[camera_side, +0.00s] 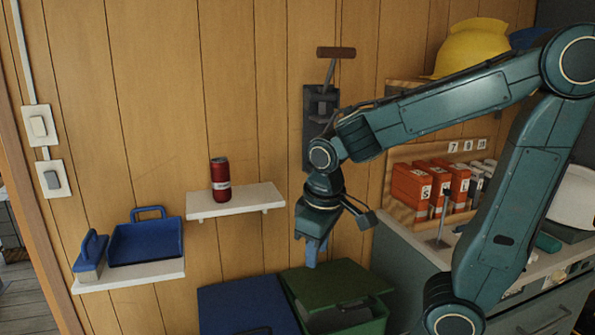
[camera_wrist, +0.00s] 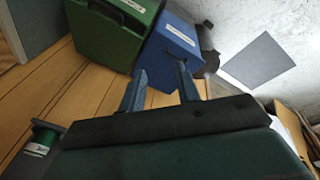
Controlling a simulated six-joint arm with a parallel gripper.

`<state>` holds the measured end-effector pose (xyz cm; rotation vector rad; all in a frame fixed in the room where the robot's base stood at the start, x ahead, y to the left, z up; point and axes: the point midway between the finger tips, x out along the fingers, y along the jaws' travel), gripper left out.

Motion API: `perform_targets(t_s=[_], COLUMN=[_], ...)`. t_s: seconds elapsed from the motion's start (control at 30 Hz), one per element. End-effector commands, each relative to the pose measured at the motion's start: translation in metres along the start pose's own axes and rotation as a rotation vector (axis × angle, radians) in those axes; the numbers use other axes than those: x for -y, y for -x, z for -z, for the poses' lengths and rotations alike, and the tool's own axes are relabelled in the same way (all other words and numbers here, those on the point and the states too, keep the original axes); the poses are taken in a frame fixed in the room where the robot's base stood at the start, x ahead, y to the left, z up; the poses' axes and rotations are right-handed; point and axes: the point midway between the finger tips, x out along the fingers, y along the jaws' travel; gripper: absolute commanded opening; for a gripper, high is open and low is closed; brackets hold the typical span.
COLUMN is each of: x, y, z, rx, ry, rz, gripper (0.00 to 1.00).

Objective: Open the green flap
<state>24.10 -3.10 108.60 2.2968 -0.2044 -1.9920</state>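The green flap (camera_side: 335,285) is the flat green top of a green bin (camera_side: 375,322) at the bottom of the side view. A dark gap with something grey shows below its front edge; I cannot tell how far the flap is raised. The green bin also shows at the top left of the wrist view (camera_wrist: 100,40), with a white label and a dark handle. My gripper (camera_side: 312,262) points down near the back edge of the flap; contact cannot be told. In the wrist view my gripper (camera_wrist: 159,90) has its fingers apart, with nothing between them.
A blue bin (camera_side: 245,300) stands left of the green one. A white shelf (camera_side: 235,201) holds a red can (camera_side: 220,180). A lower shelf (camera_side: 130,276) holds a blue dustpan (camera_side: 147,240). A grey cabinet (camera_side: 405,250) stands to the right. A lever (camera_side: 322,105) is above my gripper.

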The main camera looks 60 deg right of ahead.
Motion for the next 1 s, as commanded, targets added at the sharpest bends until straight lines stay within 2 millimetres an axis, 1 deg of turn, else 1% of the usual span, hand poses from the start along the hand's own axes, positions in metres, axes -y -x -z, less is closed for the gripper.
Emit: perform_targets(t_s=[0.03, 0.2, 0.53, 0.73, 1.0], x=[0.0, -0.003, -0.007, -0.01, -0.013], y=[-0.008, -0.031, -0.079, -0.108, -0.147], z=[0.003, 0.012, 0.022, 0.024, 0.021], rx=[0.033, 0.124, 0.294, 0.396, 0.529], ry=[0.006, 0.023, 0.071, 0.108, 0.169], rz=[-0.016, -0.074, -0.199, -0.284, -0.404], gripper=[0.33, 0.33, 0.33, 0.33, 0.33])
